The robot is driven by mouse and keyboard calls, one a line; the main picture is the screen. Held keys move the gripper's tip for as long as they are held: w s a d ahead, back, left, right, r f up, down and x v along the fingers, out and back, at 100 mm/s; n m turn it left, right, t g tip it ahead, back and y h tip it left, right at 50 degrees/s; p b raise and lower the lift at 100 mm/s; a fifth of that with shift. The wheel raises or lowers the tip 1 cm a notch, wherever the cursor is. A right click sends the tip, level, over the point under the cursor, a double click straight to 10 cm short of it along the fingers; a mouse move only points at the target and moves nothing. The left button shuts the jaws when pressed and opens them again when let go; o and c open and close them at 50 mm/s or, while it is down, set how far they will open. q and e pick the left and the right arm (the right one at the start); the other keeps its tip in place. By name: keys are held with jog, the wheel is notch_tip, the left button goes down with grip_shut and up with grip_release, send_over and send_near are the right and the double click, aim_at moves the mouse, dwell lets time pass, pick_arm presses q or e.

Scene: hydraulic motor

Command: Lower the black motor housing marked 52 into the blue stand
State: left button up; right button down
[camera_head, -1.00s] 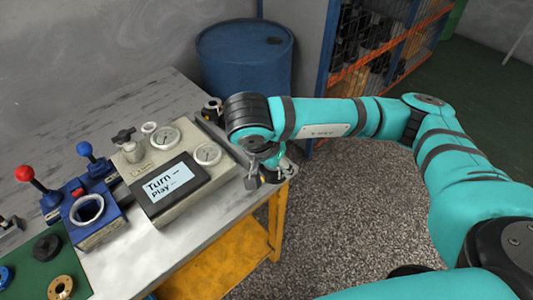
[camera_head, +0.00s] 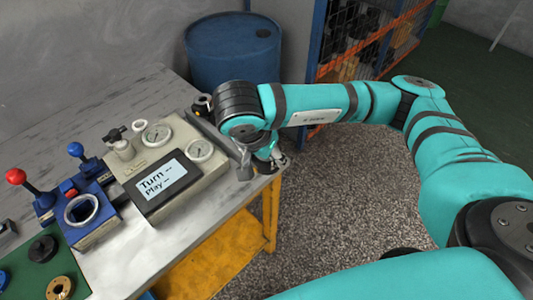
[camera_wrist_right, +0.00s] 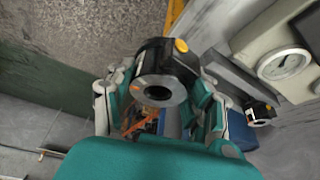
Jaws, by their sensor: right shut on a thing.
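In the right wrist view, my right gripper (camera_wrist_right: 158,100) is shut on a black motor housing (camera_wrist_right: 160,62) with a grey ring-shaped end and a yellow button. No number is readable on it. In the head view, this gripper (camera_head: 264,162) is at the table's right edge, mostly hidden under its wrist, so the housing barely shows. The blue stand (camera_head: 97,222) is far to its left on the table, with an empty round ring opening facing up. My left gripper is not in view.
Between gripper and stand is a beige gauge box (camera_head: 188,182) with a screen. A similar black part (camera_head: 202,104) lies behind it. A green mat (camera_head: 82,288) holds round parts. A blue barrel (camera_head: 232,60) stands behind.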

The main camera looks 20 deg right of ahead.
jog(key=shift+r+p, duration=0.95)
jog(key=shift+r, duration=0.7)
